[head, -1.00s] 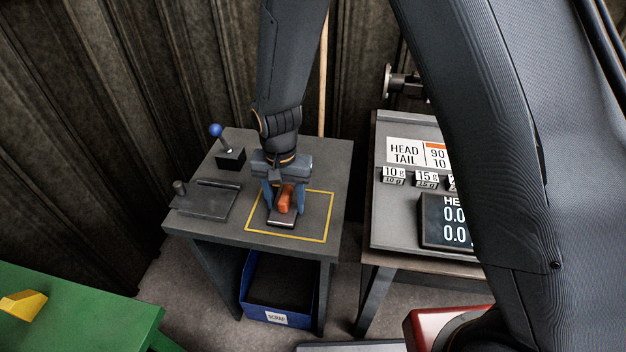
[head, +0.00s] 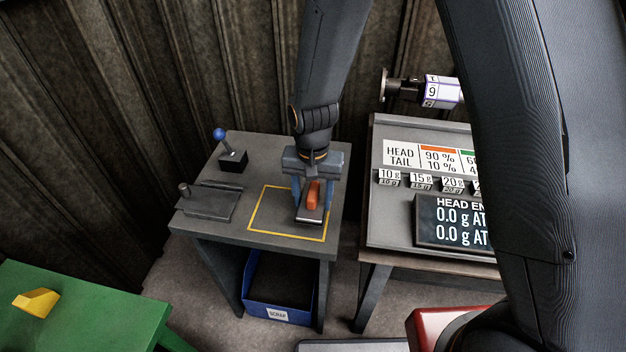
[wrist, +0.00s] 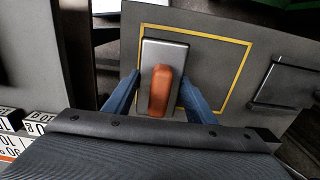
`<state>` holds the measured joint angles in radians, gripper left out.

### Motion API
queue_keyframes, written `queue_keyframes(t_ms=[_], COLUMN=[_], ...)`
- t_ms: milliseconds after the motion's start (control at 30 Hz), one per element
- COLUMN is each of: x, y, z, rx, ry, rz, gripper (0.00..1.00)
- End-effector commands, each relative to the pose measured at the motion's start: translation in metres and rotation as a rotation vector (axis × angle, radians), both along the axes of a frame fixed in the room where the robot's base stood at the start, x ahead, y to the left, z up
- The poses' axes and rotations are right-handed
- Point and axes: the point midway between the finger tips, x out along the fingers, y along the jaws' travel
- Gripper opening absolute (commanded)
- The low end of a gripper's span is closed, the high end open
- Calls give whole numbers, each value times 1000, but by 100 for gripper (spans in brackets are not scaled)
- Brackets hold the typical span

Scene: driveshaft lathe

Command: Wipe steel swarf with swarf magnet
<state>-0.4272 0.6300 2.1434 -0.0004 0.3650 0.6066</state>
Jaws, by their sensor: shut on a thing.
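The swarf magnet is a flat metal block (head: 312,217) with an orange handle (head: 313,194). It is at the right side of the yellow-outlined square (head: 266,231) on the grey table. My gripper (head: 312,193) points down over it, shut on the magnet's handle, with a blue finger on each side. In the wrist view the magnet (wrist: 175,50) lies near the yellow outline's left edge, between the fingers (wrist: 160,92). I cannot tell whether its base touches the table. No swarf can be made out inside the outline.
A blue-knobbed lever (head: 219,134) and a dark plate with a post (head: 208,203) stand on the table's left. A blue scrap bin (head: 279,311) sits below. A second bench with weights and a display (head: 450,222) is at right. A green table (head: 85,300) is at lower left.

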Motion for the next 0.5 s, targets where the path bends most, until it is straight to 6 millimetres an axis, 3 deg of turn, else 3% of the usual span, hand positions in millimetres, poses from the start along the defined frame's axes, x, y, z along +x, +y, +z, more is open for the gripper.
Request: queue_keyframes(t_ms=[500], x=[0], y=[-3], z=[47], rx=[-1], ry=[2], rz=[-7], gripper=[22])
